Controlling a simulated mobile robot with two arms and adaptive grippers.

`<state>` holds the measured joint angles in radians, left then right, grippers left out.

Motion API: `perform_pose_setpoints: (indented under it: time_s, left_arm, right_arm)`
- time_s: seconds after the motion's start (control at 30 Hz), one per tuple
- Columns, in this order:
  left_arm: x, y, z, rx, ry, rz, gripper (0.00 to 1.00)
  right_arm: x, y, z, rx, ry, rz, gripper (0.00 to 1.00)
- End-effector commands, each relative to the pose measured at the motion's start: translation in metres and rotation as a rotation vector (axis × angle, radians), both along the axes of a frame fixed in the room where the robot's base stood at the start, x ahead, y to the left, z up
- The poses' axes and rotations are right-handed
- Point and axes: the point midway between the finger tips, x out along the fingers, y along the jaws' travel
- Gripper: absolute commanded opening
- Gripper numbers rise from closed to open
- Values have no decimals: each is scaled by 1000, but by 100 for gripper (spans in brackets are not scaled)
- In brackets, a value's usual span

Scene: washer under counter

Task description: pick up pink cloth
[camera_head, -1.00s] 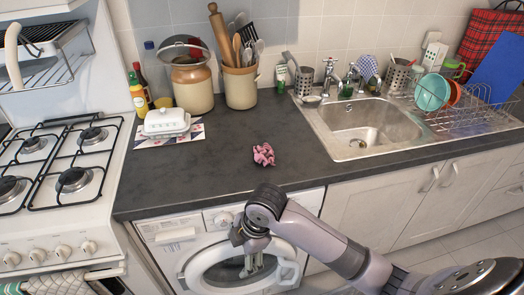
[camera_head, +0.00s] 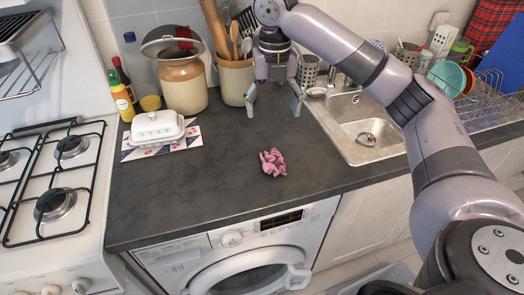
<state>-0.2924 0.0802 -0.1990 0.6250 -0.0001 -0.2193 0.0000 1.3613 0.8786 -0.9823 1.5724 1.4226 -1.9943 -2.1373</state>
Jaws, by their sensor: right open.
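The pink cloth (camera_head: 272,162) lies crumpled on the dark worktop (camera_head: 215,200), right of the middle and above the washer. My right gripper (camera_head: 273,111) is open and empty, with its fingers pointing down. In the picture it is above the cloth, over the back part of the worktop near the utensil jar, apart from the cloth. My left gripper is not in view.
A butter dish (camera_head: 157,127) stands on a mat at the left. A lidded crock (camera_head: 184,82) and a utensil jar (camera_head: 234,78) stand at the back. The sink (camera_head: 365,130) is to the right. The worktop around the cloth is clear.

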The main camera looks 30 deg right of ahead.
Motion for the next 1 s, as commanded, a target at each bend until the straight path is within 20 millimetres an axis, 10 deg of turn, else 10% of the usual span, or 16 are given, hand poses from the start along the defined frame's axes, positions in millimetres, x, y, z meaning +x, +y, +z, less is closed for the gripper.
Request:
perform_pose_setpoints:
  time_s: [0.2, 0.57, 1.0]
  left_arm:
    - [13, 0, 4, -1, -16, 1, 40]
    - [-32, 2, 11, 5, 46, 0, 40]
    - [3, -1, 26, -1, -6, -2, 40]
  right_arm:
    - [-2, -4, -24, 2, 8, 13, 78]
    - [-3, -3, -98, 2, 6, 12, 78]
    - [-7, -2, -142, 2, 5, 12, 78]
